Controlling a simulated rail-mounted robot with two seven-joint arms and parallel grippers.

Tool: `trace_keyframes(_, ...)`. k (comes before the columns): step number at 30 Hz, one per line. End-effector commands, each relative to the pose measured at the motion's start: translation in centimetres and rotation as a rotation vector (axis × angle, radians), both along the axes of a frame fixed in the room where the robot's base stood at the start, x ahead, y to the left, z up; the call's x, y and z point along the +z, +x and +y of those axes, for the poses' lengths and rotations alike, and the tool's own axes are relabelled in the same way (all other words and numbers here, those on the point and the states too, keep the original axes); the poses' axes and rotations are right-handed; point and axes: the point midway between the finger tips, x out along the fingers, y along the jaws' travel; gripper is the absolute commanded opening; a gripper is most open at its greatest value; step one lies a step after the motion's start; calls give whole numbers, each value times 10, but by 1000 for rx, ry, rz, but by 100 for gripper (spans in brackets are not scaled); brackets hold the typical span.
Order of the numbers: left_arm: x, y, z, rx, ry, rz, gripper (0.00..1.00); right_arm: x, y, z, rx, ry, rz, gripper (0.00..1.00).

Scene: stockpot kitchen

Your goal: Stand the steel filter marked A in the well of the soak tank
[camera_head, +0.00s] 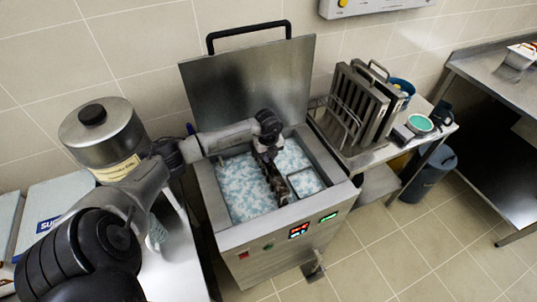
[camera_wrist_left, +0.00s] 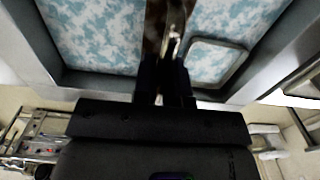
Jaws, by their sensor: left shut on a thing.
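The soak tank (camera_head: 228,234) stands open in the middle of the head view, filled with blue-white foamy liquid (camera_head: 245,190). My left gripper (camera_head: 268,158) is over the tank and shut on a narrow, brownish, steel filter (camera_head: 278,185). The filter is seen nearly edge-on and reaches down to the liquid; its lower part is hidden. It also shows in the left wrist view (camera_wrist_left: 165,28), between the fingers (camera_wrist_left: 163,80). No letter A is readable. A rectangular metal rim (camera_wrist_left: 243,60) lies in the liquid just right of the filter. My right gripper is not in view.
The raised lid (camera_head: 250,80) stands behind the tank. Right of it, several steel filters (camera_head: 360,100) stand in a rack on a side table (camera_head: 375,155). A steel canister (camera_head: 105,135) stands at left. A blue bin (camera_head: 428,175) is on the floor.

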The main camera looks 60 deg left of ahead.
Motion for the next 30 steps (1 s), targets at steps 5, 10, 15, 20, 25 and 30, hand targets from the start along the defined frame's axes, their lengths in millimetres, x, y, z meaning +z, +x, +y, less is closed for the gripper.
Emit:
trace_keyframes(5,-16,1,0,0,0,-4,0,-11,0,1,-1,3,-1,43)
trace_keyframes(10,-30,1,0,0,0,-4,0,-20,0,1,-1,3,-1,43)
trace_keyframes(15,-44,1,0,0,0,-3,0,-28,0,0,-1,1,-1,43)
trace_keyframes(20,-57,1,0,0,0,-4,0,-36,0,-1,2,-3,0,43)
trace_keyframes(25,-70,1,0,0,0,-4,0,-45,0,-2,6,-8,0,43)
trace_keyframes(30,-82,1,0,0,0,-4,0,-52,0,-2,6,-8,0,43)
